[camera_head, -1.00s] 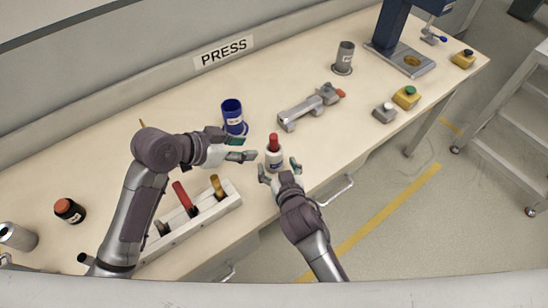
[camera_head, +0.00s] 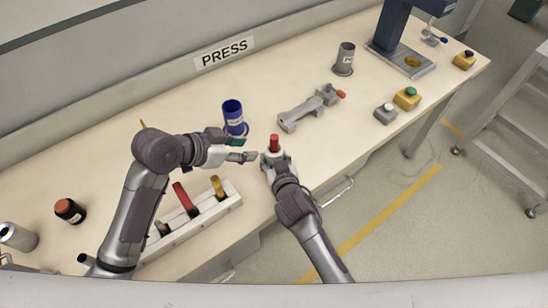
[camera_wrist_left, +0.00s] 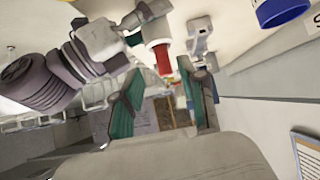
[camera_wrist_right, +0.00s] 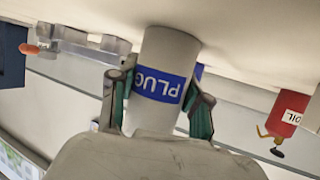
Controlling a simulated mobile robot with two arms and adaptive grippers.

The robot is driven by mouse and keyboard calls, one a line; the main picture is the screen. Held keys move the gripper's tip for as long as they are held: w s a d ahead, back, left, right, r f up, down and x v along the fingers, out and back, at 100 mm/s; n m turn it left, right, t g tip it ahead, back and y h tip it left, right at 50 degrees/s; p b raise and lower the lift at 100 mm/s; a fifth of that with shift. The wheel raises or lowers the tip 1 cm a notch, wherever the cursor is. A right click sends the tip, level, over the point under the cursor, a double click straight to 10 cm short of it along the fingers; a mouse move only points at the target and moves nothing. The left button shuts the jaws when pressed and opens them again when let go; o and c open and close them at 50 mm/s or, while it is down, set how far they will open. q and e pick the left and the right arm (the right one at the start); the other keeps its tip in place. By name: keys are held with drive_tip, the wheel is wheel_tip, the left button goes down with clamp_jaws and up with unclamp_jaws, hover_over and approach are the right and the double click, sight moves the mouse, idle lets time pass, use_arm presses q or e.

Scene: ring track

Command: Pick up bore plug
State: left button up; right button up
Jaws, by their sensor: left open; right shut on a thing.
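The bore plug (camera_head: 274,142) shows its red part standing up from a white cylinder at the bench's front. In the right wrist view the white cylinder (camera_wrist_right: 162,55) has a blue band reading PLUG. My right gripper (camera_head: 273,158) is shut around this white cylinder, its fingers on either side. The red part also shows in the left wrist view (camera_wrist_left: 163,58). My left gripper (camera_head: 247,149) is open and empty just left of the plug, fingers pointing toward it. Whether the cylinder's base touches the bench is hard to tell.
A blue cup (camera_head: 234,117) stands behind my left gripper. A grey metal fixture (camera_head: 302,114) lies right of the plug. A white rack (camera_head: 205,217) with red and gold-topped tools is at front left.

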sight(274, 141)
idle(0.3)
use_arm(q)
drive_tip(key=shift+o, duration=1.1)
drive_tip(key=w+d+f+h, duration=0.1)
drive_tip(key=d, duration=0.1)
drive_tip(key=w+d+f+m+h, duration=0.1)
drive_tip(key=w+d, duration=0.1)
drive_tip(key=d, duration=0.1)
drive_tip(key=w+d+f+m+g+h, duration=0.1)
drive_tip(key=w+d+h, duration=0.1)
drive_tip(key=shift+w+d+f, duration=0.2)
drive_tip(key=shift+d+f, duration=0.05)
drive_tip(key=shift+f, duration=0.15)
drive_tip(key=shift+m, duration=0.3)
clamp_jaws()
